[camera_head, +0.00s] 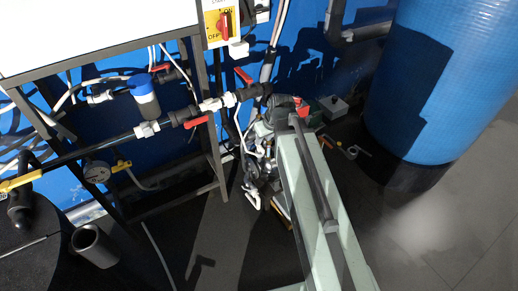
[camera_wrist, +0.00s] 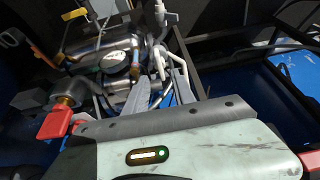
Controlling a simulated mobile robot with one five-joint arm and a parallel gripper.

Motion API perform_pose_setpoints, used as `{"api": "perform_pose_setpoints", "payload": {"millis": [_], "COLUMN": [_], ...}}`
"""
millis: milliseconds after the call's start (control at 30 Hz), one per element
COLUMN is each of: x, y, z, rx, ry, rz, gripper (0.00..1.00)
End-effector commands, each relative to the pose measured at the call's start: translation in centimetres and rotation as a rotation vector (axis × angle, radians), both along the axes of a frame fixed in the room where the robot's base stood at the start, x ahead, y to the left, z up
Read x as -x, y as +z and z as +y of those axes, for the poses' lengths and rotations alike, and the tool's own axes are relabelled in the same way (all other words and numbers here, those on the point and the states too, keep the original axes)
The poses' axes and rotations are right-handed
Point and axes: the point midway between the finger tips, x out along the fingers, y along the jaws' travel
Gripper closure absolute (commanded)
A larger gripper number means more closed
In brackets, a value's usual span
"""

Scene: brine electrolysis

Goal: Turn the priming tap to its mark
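Several taps with red handles show in the head view, and I cannot tell which is the priming tap. One red handle (camera_head: 197,121) hangs below the dark horizontal pipe. Another red handle (camera_head: 243,76) stands above the pipe's right end, and a third red handle (camera_head: 160,68) is further back. In the wrist view, a red handle (camera_wrist: 57,124) with a brass stem is at the left, beside my gripper. My gripper (camera_wrist: 163,80) shows two grey fingers with a gap between them and nothing held. No mark for a tap can be made out.
A yellow handle (camera_head: 20,181) is at far left. A large blue tank (camera_head: 440,75) stands right. A grey cup (camera_head: 95,246) sits lower left. Grey floor (camera_head: 420,240) is open at lower right.

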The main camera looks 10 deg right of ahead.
Motion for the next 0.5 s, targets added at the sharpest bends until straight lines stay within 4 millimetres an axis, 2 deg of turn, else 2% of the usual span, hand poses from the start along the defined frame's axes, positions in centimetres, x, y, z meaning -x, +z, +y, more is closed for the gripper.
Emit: {"api": "perform_pose_setpoints", "payload": {"millis": [33, 300, 500], "x": [-0.4, -2.1, -2.3], "y": [-1.5, -5.8, -6.1], "z": [0.1, 0.7, 0.8], "rx": [0.000, 0.000, -0.001], "ry": [0.000, -0.001, -0.001], "rz": [0.000, 0.001, 0.001], "gripper": [0.69, 0.69, 0.69]}}
